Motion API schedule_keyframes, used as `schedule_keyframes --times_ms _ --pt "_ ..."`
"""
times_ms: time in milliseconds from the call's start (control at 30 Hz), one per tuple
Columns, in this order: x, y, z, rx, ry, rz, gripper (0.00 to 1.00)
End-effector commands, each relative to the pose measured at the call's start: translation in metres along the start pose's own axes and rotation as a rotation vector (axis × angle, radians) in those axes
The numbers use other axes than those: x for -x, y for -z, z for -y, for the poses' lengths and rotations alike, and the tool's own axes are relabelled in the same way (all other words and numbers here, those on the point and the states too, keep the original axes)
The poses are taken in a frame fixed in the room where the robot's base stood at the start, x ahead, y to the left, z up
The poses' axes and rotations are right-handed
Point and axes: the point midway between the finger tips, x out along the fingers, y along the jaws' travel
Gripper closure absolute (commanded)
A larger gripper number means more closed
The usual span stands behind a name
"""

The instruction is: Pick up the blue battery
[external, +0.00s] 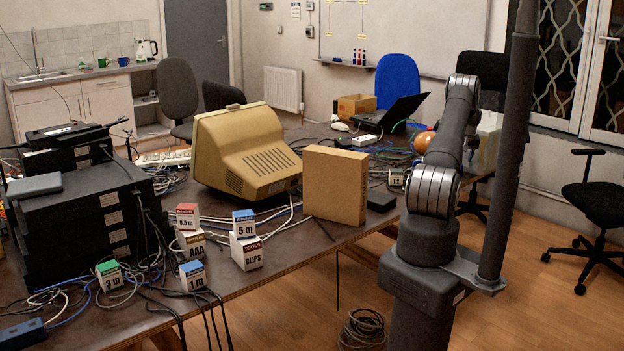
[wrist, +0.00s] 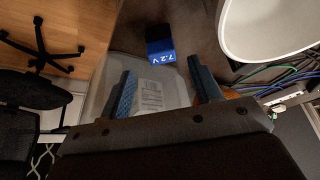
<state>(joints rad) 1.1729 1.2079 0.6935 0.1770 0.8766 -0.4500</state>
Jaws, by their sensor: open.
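The blue battery (wrist: 161,46) shows in the wrist view as a small block with a black part and a blue face marked 7.2 V. It lies on the dark table surface, beyond and roughly between my fingertips. My gripper (wrist: 160,68) is open, with one blue-padded finger on each side and no object held between them. The gap between the fingers and the battery is hard to judge. In the external view my arm hides the gripper, and I cannot make out the battery.
A translucent plastic box (wrist: 146,93) with a label lies below my fingers. A white rounded object (wrist: 270,28) is close on the right, with an orange round object (wrist: 231,94) and cables nearby. The table edge runs left of the battery. A cardboard box (external: 335,185) stands mid-table.

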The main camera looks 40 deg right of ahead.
Motion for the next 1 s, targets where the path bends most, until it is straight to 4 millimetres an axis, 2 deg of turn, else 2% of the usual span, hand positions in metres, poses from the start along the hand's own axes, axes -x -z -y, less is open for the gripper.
schedule_keyframes --times_ms 300,467,700,933,967,1000 --pt "-0.041 -0.002 0.004 0.0 0.001 0.003 0.42" --pt "-0.05 -0.002 0.004 0.0 0.001 0.002 0.42" --pt "-0.051 -0.002 0.004 0.0 0.001 0.002 0.42" --pt "-0.05 -0.002 0.004 0.0 0.001 0.002 0.87" --pt "-0.05 -0.002 0.004 0.0 0.001 0.002 0.92" --pt "-0.05 -0.001 0.004 0.0 0.001 0.001 0.92"
